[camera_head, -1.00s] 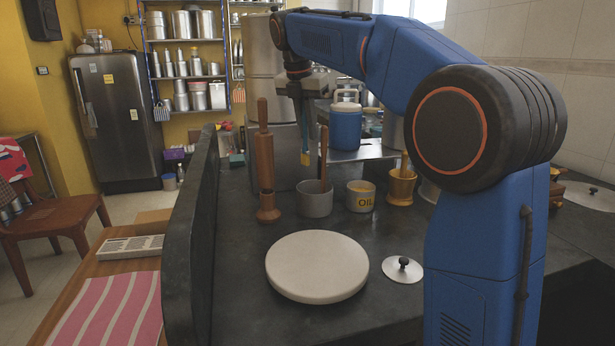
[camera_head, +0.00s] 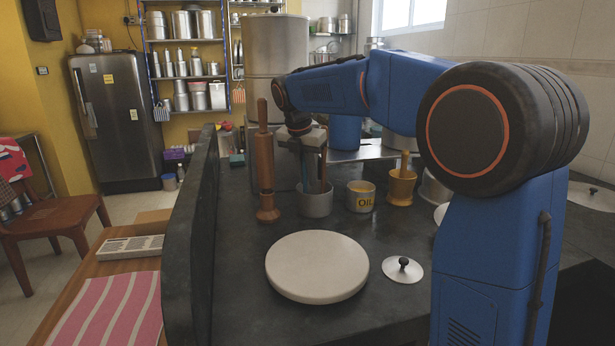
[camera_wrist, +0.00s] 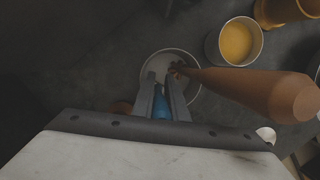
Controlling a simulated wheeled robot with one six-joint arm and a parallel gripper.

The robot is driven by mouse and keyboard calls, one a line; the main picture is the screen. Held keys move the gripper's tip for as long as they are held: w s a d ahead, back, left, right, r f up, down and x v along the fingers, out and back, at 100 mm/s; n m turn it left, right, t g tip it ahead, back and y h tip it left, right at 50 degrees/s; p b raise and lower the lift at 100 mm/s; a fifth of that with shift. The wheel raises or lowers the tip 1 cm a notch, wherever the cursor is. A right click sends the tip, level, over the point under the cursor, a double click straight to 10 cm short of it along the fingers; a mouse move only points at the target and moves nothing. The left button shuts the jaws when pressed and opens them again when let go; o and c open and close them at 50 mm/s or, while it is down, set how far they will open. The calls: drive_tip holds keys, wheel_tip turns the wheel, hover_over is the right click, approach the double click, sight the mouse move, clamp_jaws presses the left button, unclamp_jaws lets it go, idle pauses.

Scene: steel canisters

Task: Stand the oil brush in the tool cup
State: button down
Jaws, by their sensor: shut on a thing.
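My gripper (camera_head: 314,182) points down over the grey metal tool cup (camera_head: 315,203), its fingertips at about the rim. In the wrist view the cup (camera_wrist: 147,71) lies right under the fingertips.
The oil tin (camera_head: 360,197) stands just right of the cup, with a brass mortar (camera_head: 400,187) beyond it. A tall wooden rolling pin in a holder (camera_head: 266,165) stands close on the left. A round pale board (camera_head: 317,267) and a small lid (camera_head: 402,270) lie in front.

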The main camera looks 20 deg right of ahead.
drive_tip(key=shift+f, duration=0.2)
drive_tip(key=c, duration=2)
unclamp_jaws()
drive_tip(key=shift+c, duration=0.2)
drive_tip(key=shift+r, duration=0.1)
drive_tip(key=v, duration=0.7)
drive_tip(key=shift+r, duration=0.3)
drive_tip(key=shift+s+a+r, duration=0.1)
